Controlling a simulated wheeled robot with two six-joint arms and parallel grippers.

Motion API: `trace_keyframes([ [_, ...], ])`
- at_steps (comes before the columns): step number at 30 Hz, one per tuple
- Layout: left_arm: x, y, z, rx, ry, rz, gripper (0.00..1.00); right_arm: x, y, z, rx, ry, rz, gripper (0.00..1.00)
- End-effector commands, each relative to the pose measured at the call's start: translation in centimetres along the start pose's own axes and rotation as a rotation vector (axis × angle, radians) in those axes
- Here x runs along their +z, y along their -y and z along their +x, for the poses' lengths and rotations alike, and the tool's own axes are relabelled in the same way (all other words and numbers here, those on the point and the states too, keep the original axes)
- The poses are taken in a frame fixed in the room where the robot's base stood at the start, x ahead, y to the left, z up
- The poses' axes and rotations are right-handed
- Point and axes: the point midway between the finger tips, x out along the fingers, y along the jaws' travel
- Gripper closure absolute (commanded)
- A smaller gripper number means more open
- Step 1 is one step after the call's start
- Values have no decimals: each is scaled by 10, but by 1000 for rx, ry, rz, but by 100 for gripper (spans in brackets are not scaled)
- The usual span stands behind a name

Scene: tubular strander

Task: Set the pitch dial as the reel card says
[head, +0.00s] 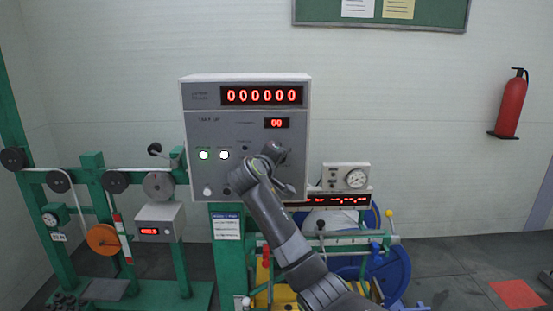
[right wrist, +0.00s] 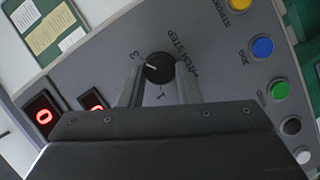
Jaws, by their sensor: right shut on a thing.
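The pitch dial (right wrist: 160,67) is a round black knob with a white pointer mark, under the lettering "PITCH STEP" in the right wrist view. Its mark points left, near the printed 3; a 1 shows below the knob. My right gripper (right wrist: 160,75) has a finger on either side of the knob and is shut on it. In the head view my right arm (head: 285,225) reaches up to the grey control panel (head: 215,172) and hides the dial. A white card with a blue header (head: 227,222) hangs below the panel; its text is too small to read. My left gripper is out of view.
Yellow (right wrist: 240,5), blue (right wrist: 263,47), green (right wrist: 280,90), black and white buttons line the panel beside the dial. A red display (head: 262,96) reads zeros. A gauge box (head: 345,177) and blue reel (head: 390,270) stand right of the panel.

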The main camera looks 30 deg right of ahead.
Motion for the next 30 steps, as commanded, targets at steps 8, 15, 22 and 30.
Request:
trace_keyframes([
  [8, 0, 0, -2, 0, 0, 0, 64, 1, 0, 0, -27, 2, 58, 93],
  [15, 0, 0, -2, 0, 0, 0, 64, 1, 1, 0, -30, 2, 65, 93],
  [22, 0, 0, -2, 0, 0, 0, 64, 1, 1, 0, -30, 2, 65, 66],
  [30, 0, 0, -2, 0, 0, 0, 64, 0, 0, 0, -28, 1, 64, 49],
])
